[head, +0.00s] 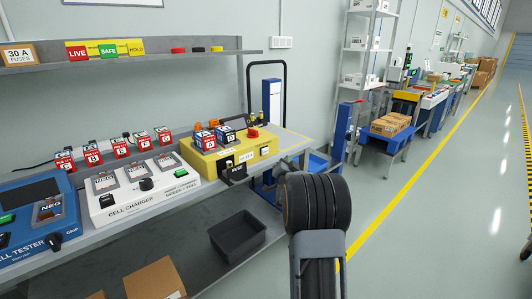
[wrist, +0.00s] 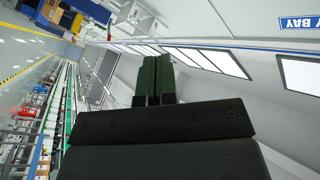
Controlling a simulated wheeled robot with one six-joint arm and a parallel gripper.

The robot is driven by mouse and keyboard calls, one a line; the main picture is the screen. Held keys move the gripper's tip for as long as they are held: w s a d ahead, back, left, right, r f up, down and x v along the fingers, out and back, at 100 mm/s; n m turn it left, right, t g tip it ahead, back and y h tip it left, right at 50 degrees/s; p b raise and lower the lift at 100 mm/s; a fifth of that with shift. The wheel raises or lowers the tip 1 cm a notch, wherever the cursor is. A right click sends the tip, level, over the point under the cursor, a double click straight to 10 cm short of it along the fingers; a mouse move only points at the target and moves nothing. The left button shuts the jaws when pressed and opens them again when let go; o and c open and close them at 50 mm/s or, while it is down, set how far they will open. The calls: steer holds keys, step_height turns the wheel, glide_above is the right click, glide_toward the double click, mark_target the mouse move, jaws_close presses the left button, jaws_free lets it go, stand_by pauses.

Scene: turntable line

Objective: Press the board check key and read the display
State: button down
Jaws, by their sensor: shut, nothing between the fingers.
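In the wrist view my gripper (wrist: 156,75) is shut, its two dark green fingers together and empty. It faces the windows and wall, away from the bench. In the head view my raised arm shows, but not the fingers. A blue cell tester (head: 70,236) at the left has a dark screen (head: 30,192) and a green key (head: 6,219). A yellow box (head: 207,168) on the bench holds two cells (head: 205,140) and has a red button (head: 252,133) on top. I cannot tell which key is the board check key, and no readout is legible.
A white cell charger (head: 150,206) stands between the tester and yellow box, with several red-labelled cells behind. A shelf (head: 130,61) above holds signs. A dark bin (head: 237,232) and cardboard boxes (head: 154,280) sit below the bench.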

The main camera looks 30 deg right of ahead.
mark_target(265, 151)
steer(key=w+a+p, duration=0.1)
steer(key=w, duration=0.7)
steer(key=shift+a+p, duration=0.25)
steer(key=shift+p, duration=0.1)
steer(key=shift+w, duration=0.2)
stand_by(1.7)
steer(key=shift+w+a+b, duration=0.1)
steer(key=shift+w+b, duration=0.2)
steer(key=shift+b, duration=0.1)
steer(key=shift+w, duration=0.45)
stand_by(0.7)
steer(key=shift+s, duration=0.1)
steer(key=shift+s+b, duration=0.8)
steer(key=shift+b, duration=0.15)
